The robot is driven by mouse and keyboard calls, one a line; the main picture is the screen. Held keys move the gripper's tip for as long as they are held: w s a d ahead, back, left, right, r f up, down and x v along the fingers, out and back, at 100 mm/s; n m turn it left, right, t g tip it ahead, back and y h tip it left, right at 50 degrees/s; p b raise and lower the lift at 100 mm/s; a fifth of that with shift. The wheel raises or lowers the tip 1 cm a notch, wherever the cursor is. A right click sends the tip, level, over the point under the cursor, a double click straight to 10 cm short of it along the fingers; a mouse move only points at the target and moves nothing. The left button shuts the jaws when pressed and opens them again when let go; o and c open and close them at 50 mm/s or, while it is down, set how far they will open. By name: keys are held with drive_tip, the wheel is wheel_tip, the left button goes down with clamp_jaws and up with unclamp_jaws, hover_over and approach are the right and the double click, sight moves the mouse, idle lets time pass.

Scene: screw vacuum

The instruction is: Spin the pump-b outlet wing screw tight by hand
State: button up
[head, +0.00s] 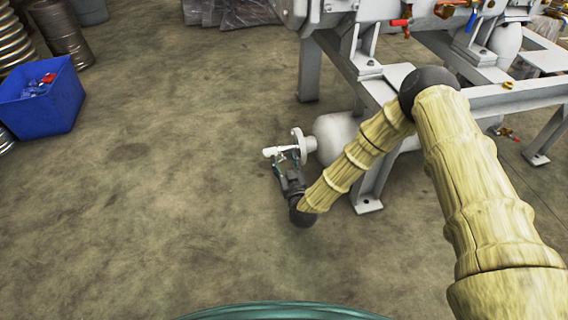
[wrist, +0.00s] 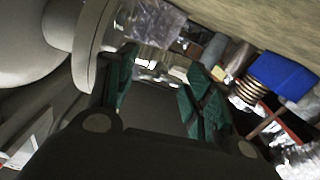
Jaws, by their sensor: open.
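A white flange (head: 299,146) sits on the end of a rounded white vessel (head: 336,138) low on the pump frame. A short pale bar-like part (head: 272,152) sticks out left of the flange; I cannot tell whether it is the wing screw. My gripper (head: 286,161) is open just below this part, its teal fingers pointing up at it. In the wrist view, the two teal fingers of my gripper (wrist: 160,72) stand apart, with the flange rim (wrist: 92,45) close on the left. Contact with the part is too small to tell.
A blue bin (head: 42,105) with red and blue pieces stands at the left, beside metal drums and coiled hoses (head: 15,45). Grey frame legs (head: 310,70) and a foot plate (head: 367,204) stand right of my gripper.

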drive_tip(key=shift+w+a, duration=0.15)
drive_tip(key=shift+w, duration=0.35)
clamp_jaws()
drive_tip(key=shift+r, duration=0.1)
